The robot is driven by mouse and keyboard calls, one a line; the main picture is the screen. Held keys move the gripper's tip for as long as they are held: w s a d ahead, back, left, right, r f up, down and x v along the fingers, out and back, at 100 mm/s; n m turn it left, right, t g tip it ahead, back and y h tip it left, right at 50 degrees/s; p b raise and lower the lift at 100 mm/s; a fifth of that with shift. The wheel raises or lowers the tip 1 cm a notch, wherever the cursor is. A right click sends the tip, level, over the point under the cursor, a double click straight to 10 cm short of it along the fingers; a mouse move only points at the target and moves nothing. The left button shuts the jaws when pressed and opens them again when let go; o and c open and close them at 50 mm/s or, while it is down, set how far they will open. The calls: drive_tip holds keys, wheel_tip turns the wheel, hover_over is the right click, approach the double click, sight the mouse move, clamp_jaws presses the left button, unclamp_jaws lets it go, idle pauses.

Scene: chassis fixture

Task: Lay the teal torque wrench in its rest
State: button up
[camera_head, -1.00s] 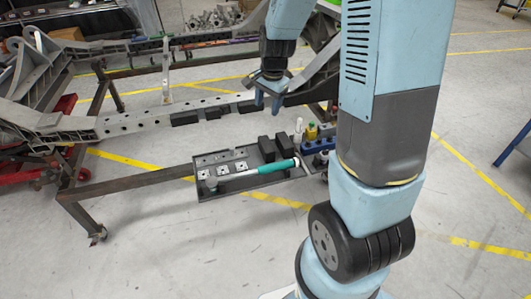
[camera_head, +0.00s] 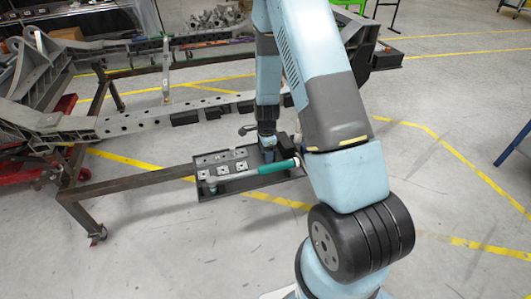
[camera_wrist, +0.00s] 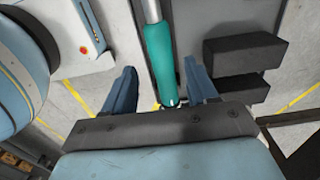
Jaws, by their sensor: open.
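The torque wrench (camera_head: 278,167) has a teal handle and a grey metal shaft. It lies along the grey tray (camera_head: 235,188), handle to the right. My gripper (camera_head: 267,150) is low over the tray's right part, close behind the handle in the head view. In the wrist view the open fingers (camera_wrist: 162,68) stand on either side of the teal handle (camera_wrist: 161,55), with gaps showing on both sides. Two black blocks (camera_wrist: 245,52) sit on the tray to the right in the wrist view; I cannot tell whether they form the rest.
Small square metal plates (camera_head: 223,169) lie on the tray behind the wrench. A dark steel frame rail (camera_head: 130,185) runs left from the tray. A chassis beam (camera_head: 150,117) with black blocks stands behind. A white panel (camera_wrist: 85,40) is left of the handle in the wrist view.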

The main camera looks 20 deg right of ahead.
sight(266, 166)
drive_tip(key=shift+f, duration=4.9)
clamp_jaws()
drive_tip(key=shift+r, duration=0.15)
